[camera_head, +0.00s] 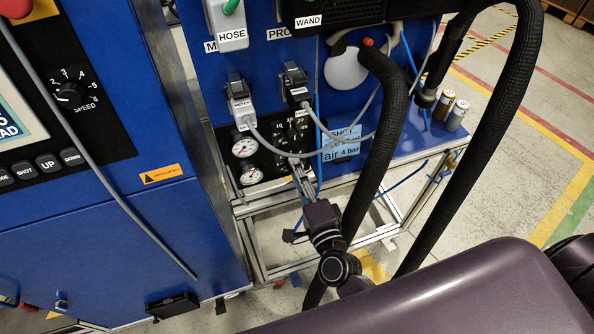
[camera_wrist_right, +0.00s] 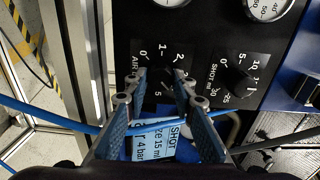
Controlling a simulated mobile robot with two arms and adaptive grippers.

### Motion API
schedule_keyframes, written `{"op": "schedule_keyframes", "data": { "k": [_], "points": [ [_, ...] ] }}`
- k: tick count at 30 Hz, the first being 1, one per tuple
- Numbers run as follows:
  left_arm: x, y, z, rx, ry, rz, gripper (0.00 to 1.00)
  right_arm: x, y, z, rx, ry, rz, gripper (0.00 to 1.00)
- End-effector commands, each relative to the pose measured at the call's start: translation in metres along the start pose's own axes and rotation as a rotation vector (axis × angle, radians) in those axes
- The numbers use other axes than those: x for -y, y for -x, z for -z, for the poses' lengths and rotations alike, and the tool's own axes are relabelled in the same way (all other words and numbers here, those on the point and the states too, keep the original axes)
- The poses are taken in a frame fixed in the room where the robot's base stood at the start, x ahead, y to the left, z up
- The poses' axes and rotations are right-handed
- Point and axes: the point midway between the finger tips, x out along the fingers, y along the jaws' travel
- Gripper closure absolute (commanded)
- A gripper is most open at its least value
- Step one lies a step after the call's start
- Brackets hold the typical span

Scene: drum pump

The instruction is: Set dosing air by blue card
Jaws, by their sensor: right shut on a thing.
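The blue card (camera_head: 342,143) is on the drum pump's low panel, right of the dials. It reads "SHOT" and "air 4 bar"; it also shows in the right wrist view (camera_wrist_right: 155,140), partly covered by my fingers. The black AIR knob (camera_wrist_right: 160,82) sits in a dial with numbers from 0 to 5. My right gripper (camera_wrist_right: 160,76) is shut on this knob, one finger on each side. The fingers hide much of the knob, so its pointer is unclear. My right gripper (camera_head: 296,166) comes from below in the head view. My left gripper is not in view.
The SHOT ml knob (camera_wrist_right: 240,84) is right of the AIR dial. Two round gauges (camera_head: 246,147) are left of the dials. A blue hose (camera_wrist_right: 60,117) crosses by my fingers. Thick black hoses (camera_head: 385,140) hang right of my arm. Cans (camera_head: 457,115) stand at the right.

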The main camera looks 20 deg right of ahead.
Motion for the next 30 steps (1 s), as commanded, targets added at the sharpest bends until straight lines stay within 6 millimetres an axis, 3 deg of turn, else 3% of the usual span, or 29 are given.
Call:
{"op": "schedule_keyframes", "data": {
  "k": [18, 19, 21, 23, 30],
  "points": [
    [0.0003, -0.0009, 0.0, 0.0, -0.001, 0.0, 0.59, -0.0011, 0.0004, 0.0002, 0.0, -0.039, -0.002, 1.0],
    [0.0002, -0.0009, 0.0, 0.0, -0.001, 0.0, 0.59, -0.0011, 0.0004, 0.0002, 0.0, -0.039, -0.002, 0.73],
    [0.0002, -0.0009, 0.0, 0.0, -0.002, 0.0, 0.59, -0.0011, 0.0004, 0.0002, 0.0, -0.038, -0.002, 0.65],
    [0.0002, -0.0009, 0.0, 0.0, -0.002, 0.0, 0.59, -0.0009, 0.0004, 0.0002, 0.0, -0.038, -0.002, 0.59],
    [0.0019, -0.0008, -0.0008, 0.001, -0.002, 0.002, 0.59, -0.0005, 0.0003, 0.0001, 0.0, -0.038, -0.001, 0.59]
  ]
}}
